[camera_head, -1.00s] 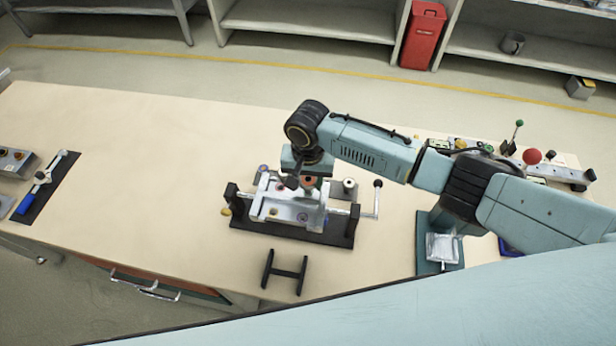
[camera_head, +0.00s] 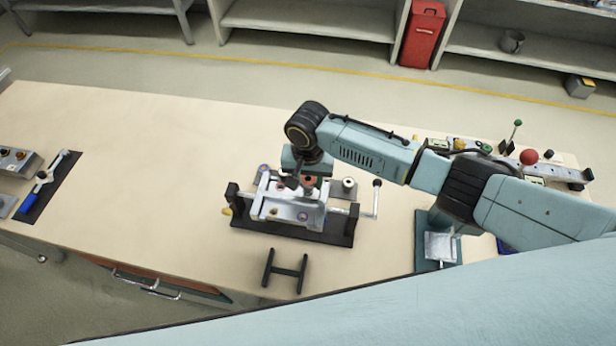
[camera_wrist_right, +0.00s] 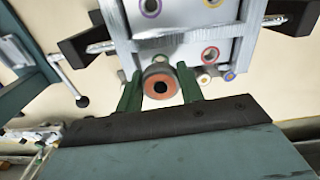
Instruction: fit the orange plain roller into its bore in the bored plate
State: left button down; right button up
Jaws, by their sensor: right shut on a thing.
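The bored plate (camera_head: 284,211) is a light metal block in a dark fixture on the bench. In the right wrist view the plate (camera_wrist_right: 180,48) shows coloured rings around its bores, among them a purple one (camera_wrist_right: 150,7) and a red one (camera_wrist_right: 211,53). My right gripper (camera_wrist_right: 160,90) is shut on the orange plain roller (camera_wrist_right: 148,76), whose orange end ring and dark centre face the camera. In the head view my right gripper (camera_head: 303,181) is over the plate's far part. The roller's lower end is hidden, so I cannot tell whether it touches the plate. My left gripper is out of view.
A crank handle (camera_head: 376,200) sticks out at the fixture's right. A small black stand (camera_head: 285,271) lies in front. A white roller-like piece (camera_head: 348,184) stands behind the fixture. A green-based device (camera_head: 438,243) is at the right. The bench's left middle is clear.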

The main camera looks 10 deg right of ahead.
dwell(0.7)
jog(key=shift+p, duration=0.45)
jog(key=shift+p, duration=0.4)
jog(key=shift+f+b, duration=0.7)
jog(key=shift+f, duration=0.75)
